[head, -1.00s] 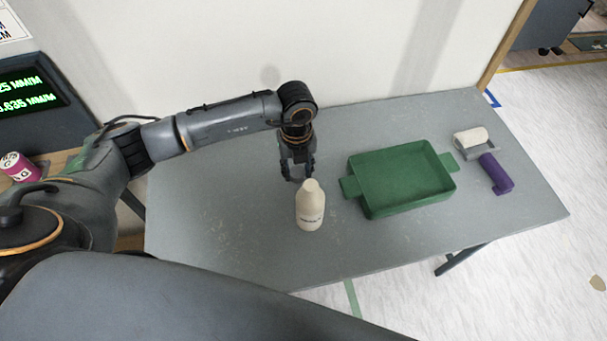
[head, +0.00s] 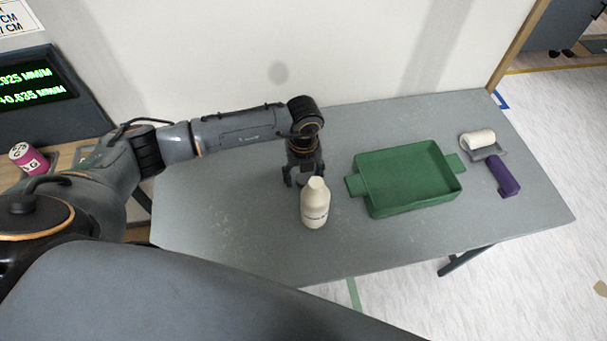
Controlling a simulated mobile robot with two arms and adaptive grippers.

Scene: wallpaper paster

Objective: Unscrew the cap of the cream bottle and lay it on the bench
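The cream bottle (head: 315,208) stands upright on the grey bench (head: 225,235), its narrow cream top (head: 316,184) pointing up. My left gripper (head: 304,179) points down just behind the bottle's top in the head view. Its fingers are spread apart, with one finger showing left of the top. The bottle's top partly hides the gripper's lower end, and I cannot tell whether they touch. The top is on the bottle. My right gripper is not in view.
A green tray (head: 366,204) with side handles lies right of the bottle. Farther right are a roller (head: 477,139) with a grey part and a purple object (head: 503,176). A pink-labelled can (head: 28,157) stands far left. The bench's left part is clear.

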